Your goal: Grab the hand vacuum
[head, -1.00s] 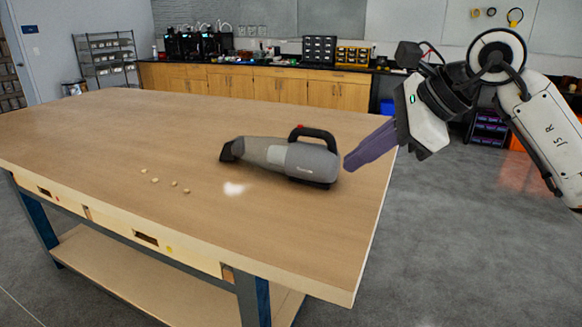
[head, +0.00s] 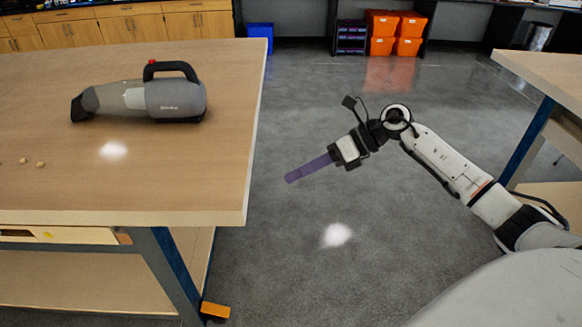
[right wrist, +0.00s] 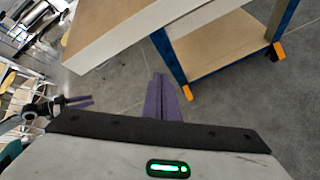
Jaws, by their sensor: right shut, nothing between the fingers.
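The hand vacuum (head: 140,98) lies on the wooden table (head: 190,180) at the left of the head view. It has a grey body, a black nozzle pointing left and a black top handle with a red button. My right gripper (head: 291,178) has purple fingers, which are shut and empty. It is over the floor, past the table's right edge, well apart from the vacuum. Its fingers also show in the right wrist view (right wrist: 161,100), with a table edge and leg beyond them. My left gripper is not in the head view; a purple-fingered gripper (right wrist: 82,102) shows small at the left of the right wrist view.
Another table (head: 545,75) stands at the right. Orange bins (head: 395,32) and a blue bin (head: 259,35) are at the back. The floor between the tables is open.

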